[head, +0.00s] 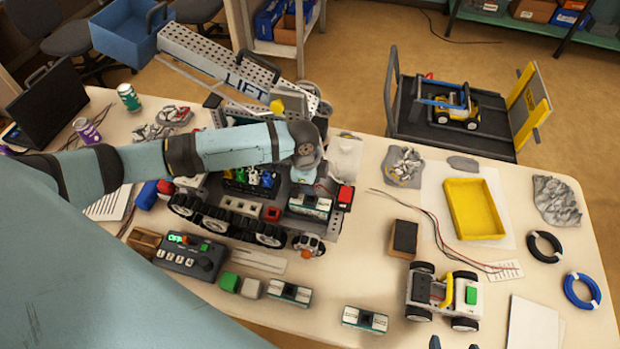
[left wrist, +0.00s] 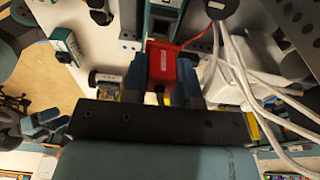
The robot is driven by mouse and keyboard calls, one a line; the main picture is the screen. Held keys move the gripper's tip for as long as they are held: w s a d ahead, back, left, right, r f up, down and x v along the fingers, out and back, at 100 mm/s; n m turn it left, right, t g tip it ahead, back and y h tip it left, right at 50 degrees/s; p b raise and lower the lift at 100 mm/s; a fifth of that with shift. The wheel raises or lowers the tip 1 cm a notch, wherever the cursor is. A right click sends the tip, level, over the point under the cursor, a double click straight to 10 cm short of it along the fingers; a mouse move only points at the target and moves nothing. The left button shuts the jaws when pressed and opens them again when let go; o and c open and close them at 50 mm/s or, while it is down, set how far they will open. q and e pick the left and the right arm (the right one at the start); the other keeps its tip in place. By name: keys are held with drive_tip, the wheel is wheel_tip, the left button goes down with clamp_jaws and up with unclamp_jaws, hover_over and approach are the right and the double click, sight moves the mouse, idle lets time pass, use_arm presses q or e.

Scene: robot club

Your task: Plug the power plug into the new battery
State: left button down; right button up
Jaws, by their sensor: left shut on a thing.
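My left gripper (left wrist: 168,75) is shut on the red power plug (left wrist: 168,62), which sits between its dark blue fingers in the left wrist view. In the head view the wrist hides the fingertips and the held plug. A teal-and-white battery (head: 310,206) lies in the tracked robot's (head: 243,210) right end, close to the gripper. In the wrist view a teal-and-white battery (left wrist: 162,18) is just beyond the plug; I cannot tell whether they touch. My right gripper (head: 454,344) shows only two separated fingertips at the bottom edge, empty as far as seen.
Similar batteries (head: 290,293) (head: 365,319) lie on the front table, beside a control box (head: 190,255). A small wheeled vehicle (head: 443,296) and yellow tray (head: 473,208) stand right. A perforated lift arm (head: 215,60) rises behind. White cables (left wrist: 240,75) run beside the left gripper.

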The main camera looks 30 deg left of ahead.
use_arm(q)
wheel_tip(320, 180, down, 2)
drive_tip(key=shift+f+b, duration=0.1)
drive_tip(key=shift+b, duration=0.65)
drive_tip(key=shift+r, duration=0.35)
drive_tip(key=shift+p, duration=0.35)
use_arm(e)
drive_tip(key=shift+w+f, duration=0.25)
drive_tip(key=shift+w, duration=0.1)
use_arm(q)
drive_tip(key=shift+p, duration=0.3)
drive_tip(key=shift+f, duration=0.1)
use_arm(e)
drive_tip(key=shift+s, duration=0.15)
use_arm(q)
drive_tip(key=shift+f+p, duration=0.1)
drive_tip(key=shift+p, duration=0.7)
use_arm(e)
drive_tip(key=shift+r, duration=0.8)
use_arm(q)
drive_tip(key=shift+f, duration=0.6)
use_arm(e)
drive_tip(key=shift+r, duration=0.2)
use_arm(q)
drive_tip(key=shift+s+f, duration=0.1)
drive_tip(key=shift+f, duration=0.35)
